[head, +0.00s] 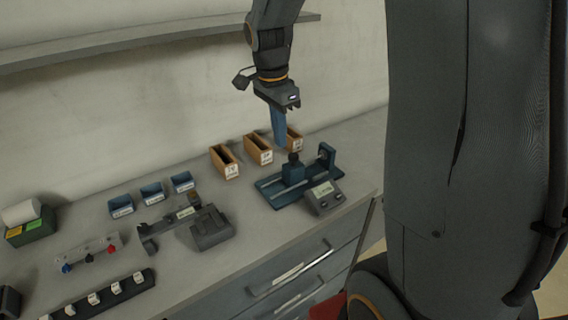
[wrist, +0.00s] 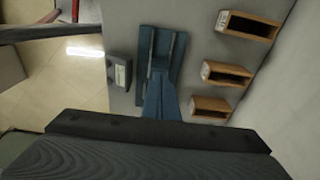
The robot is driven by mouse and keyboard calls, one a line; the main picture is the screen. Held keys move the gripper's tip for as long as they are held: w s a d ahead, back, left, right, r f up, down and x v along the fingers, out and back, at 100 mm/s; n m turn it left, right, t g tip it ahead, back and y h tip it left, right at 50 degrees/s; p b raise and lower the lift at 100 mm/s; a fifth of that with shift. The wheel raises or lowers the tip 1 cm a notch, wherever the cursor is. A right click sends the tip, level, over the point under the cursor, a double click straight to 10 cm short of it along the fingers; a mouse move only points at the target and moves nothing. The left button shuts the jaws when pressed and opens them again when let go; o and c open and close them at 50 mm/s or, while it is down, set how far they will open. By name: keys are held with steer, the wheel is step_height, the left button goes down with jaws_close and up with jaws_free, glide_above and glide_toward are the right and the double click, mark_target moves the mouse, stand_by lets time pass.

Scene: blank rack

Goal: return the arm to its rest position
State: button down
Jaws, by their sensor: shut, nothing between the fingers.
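My gripper (head: 280,138) hangs from my arm and points down in the head view, with its blue fingers together and nothing between them. It is above the back right part of the bench, in front of the wooden bins (head: 258,150) as seen from the head. The closed fingers also show in the wrist view (wrist: 160,90), over a blue bench fixture (wrist: 147,48).
A small grey display box (head: 324,196) stands at the fixture's front. Blue bins (head: 152,192), a dark grey device (head: 209,228), a row of labelled blocks (head: 97,297) and a roll holder (head: 29,226) stand leftward. A shelf (head: 130,39) runs along the wall behind my arm.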

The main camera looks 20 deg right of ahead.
stand_by(0.4)
steer(key=s+a+f+n+b, duration=0.1)
steer(key=s+a+f+n, duration=0.1)
steer(key=s+f+n, duration=0.2)
steer(key=s+a+f+n+t+y+b, duration=0.1)
steer(key=s+f+n, duration=0.3)
steer(key=s+n, duration=0.6)
steer(key=shift+a+n, duration=0.85)
steer(key=shift+n, duration=0.05)
